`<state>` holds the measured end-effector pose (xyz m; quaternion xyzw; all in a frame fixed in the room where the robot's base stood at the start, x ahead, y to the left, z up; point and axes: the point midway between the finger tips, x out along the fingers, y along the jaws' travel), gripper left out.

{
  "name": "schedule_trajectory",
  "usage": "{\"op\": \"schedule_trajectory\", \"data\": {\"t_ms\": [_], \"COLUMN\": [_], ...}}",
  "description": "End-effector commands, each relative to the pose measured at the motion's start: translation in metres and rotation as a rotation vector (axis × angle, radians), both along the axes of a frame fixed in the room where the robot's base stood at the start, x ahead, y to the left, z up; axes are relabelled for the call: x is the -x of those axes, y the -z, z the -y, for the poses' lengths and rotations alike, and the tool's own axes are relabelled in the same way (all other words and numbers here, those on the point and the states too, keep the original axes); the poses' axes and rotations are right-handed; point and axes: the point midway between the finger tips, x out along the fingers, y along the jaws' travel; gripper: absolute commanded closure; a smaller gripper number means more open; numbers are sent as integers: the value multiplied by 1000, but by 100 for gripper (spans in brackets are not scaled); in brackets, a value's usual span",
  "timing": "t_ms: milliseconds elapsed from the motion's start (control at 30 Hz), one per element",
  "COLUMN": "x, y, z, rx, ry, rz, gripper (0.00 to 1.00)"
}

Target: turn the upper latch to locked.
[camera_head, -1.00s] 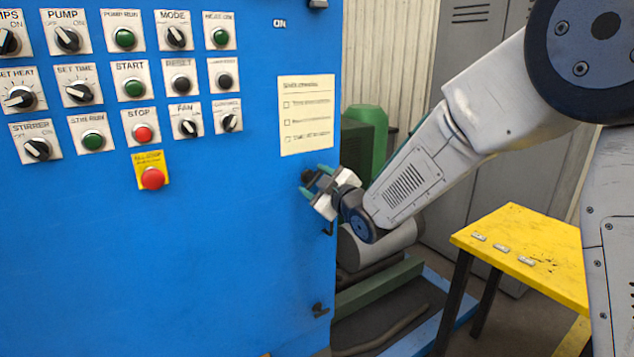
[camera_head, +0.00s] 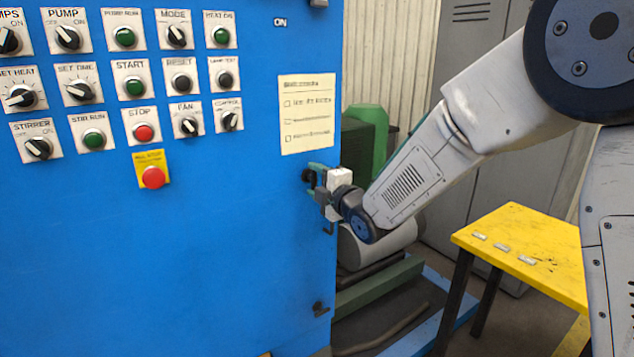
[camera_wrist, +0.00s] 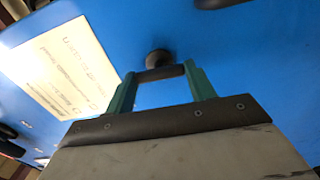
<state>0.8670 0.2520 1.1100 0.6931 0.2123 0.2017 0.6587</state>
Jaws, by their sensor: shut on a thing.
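The upper latch (camera_head: 307,175) is a dark knob with a short bar on the blue cabinet door, near its right edge. My gripper (camera_head: 316,180) is at the latch, its teal fingers reaching to the door. In the wrist view, my gripper (camera_wrist: 160,74) has one finger at each end of the dark latch bar (camera_wrist: 160,73) and is shut on it. The round latch base (camera_wrist: 158,58) shows just beyond the bar. My gripper partly hides the latch in the head view, and no lock marking can be read there.
A lower dark fitting (camera_head: 320,309) sits on the same door edge. A paper checklist (camera_head: 306,115) is above the latch. Knobs and buttons, with a red stop button (camera_head: 153,177), fill the upper left. A yellow table (camera_head: 520,245) stands at right.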

Motion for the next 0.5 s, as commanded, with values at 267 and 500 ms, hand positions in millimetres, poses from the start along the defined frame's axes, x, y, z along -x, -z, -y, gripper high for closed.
{"op": "schedule_trajectory", "data": {"t_ms": [267,500], "x": [0,0], "y": [0,0], "z": [0,0], "rx": [50,56], "ry": [0,0], "rz": [34,38], "gripper": [68,68]}}
